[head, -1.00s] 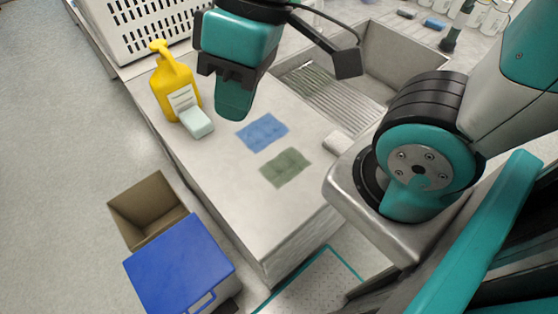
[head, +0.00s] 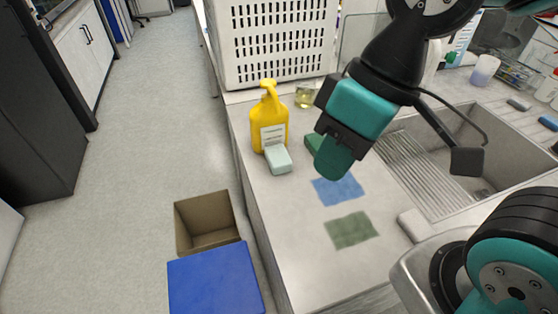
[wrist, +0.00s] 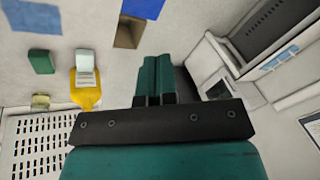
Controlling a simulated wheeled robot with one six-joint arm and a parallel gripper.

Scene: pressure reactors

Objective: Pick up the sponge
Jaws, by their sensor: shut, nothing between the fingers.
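Two small blocks could be the sponge, and I cannot tell which for certain. A dark green block (head: 314,143) lies on the counter, partly hidden behind my gripper (head: 333,158) in the head view. It shows whole in the wrist view (wrist: 41,61). A pale mint block (head: 278,160) sits against the front of a yellow pump bottle (head: 270,130); it also shows in the wrist view (wrist: 85,62). My gripper's green fingers are pressed together, empty, above the counter. In the wrist view my gripper (wrist: 157,62) is to the right of both blocks.
A blue cloth (head: 338,188) and a green cloth (head: 351,230) lie flat on the counter (head: 290,225). A white crate (head: 270,50) and a small beaker (head: 305,95) stand behind. A metal sink (head: 455,135) is at right.

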